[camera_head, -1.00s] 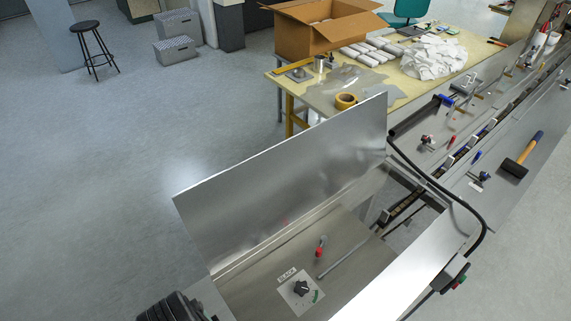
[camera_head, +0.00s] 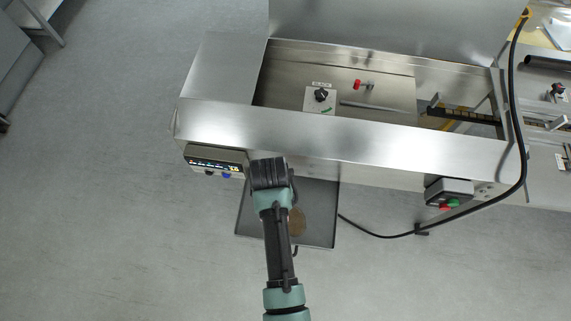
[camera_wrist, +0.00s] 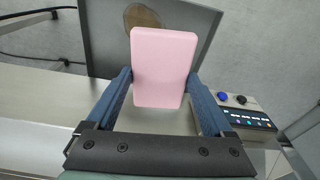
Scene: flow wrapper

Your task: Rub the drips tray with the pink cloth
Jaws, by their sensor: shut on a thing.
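The pink cloth (camera_wrist: 164,68) shows in the wrist view as a smooth, rounded pink block. My gripper (camera_wrist: 159,80) is shut on it, with one blue finger at each side. In the head view my gripper (camera_head: 268,172) is at the machine's front edge, and the cloth is hidden there. The drips tray (camera_head: 322,205) is a flat dark grey tray low beside the machine's front, partly covered by my arm. A brown stain (camera_head: 298,222) lies on it. In the wrist view the tray (camera_wrist: 104,38) and its stain (camera_wrist: 141,16) lie beyond the cloth. The cloth appears apart from the stain.
The steel machine (camera_head: 350,140) runs along the tray's far side, its cover raised. A control panel (camera_head: 214,162) is left of my gripper. A red and green button box (camera_head: 449,192) and a black cable (camera_head: 385,236) are to the right. Open floor surrounds the tray's near side.

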